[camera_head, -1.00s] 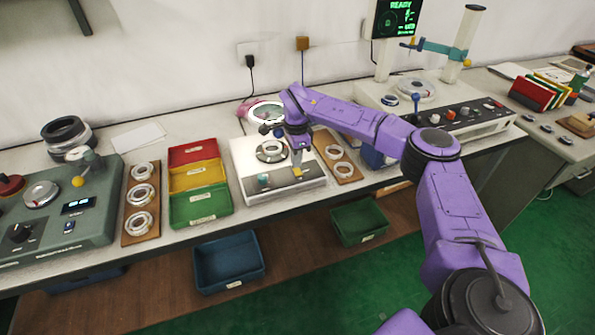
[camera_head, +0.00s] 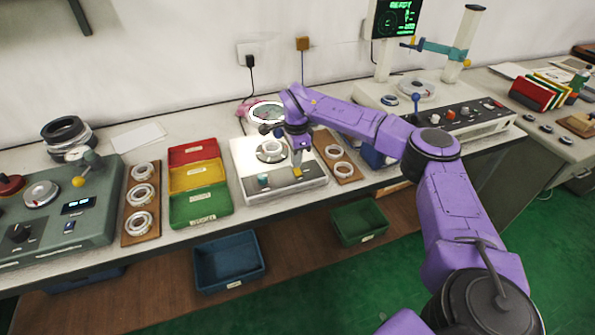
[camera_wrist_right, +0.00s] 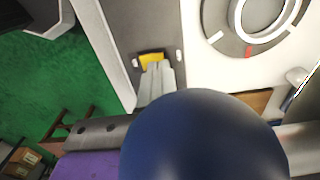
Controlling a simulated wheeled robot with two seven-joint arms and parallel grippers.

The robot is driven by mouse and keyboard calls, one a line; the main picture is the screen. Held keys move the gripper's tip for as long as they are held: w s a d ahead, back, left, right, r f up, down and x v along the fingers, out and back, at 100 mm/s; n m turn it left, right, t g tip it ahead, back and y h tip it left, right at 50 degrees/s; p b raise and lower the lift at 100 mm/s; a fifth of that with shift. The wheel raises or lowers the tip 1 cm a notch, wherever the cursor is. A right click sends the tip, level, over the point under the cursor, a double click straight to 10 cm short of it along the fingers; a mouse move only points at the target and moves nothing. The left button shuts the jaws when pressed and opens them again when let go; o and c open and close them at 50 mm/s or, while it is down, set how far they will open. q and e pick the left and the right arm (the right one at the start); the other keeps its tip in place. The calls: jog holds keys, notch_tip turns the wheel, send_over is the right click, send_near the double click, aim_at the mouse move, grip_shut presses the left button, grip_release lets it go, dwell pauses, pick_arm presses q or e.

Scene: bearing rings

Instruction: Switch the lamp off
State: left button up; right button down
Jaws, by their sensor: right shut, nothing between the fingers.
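A white station (camera_head: 240,160) with a grey front panel stands at mid-bench, with a ring seat (camera_head: 270,151) on top. A round ring-shaped head (camera_head: 267,112), probably the lamp, shows behind it with a pale rim; I cannot tell surely whether it is lit. My right gripper (camera_head: 297,171) is shut and empty, pointing down at the front panel. In the right wrist view its fingertips (camera_wrist_right: 155,70) are at a yellow piece (camera_wrist_right: 151,58) in a dark frame, probably the switch. They look close to or touching it; its position is partly hidden. My left gripper is not in view.
Wooden boards with rings (camera_head: 141,231) (camera_head: 351,180) flank the station. Red, yellow and green bins (camera_head: 201,205) stand to its left. A large dark blue rounded shape (camera_wrist_right: 205,140) blocks much of the right wrist view. A control console (camera_head: 470,118) stands to the right.

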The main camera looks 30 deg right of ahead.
aim_at(296, 169)
jog(key=shift+f+b, duration=0.55)
jog(key=shift+f, duration=0.25)
jog(key=shift+s, duration=0.1)
jog(key=shift+r+p, duration=0.9)
notch_tip(296, 169, up, 5)
jog(key=p, duration=0.4)
jog(key=shift+r, duration=0.15)
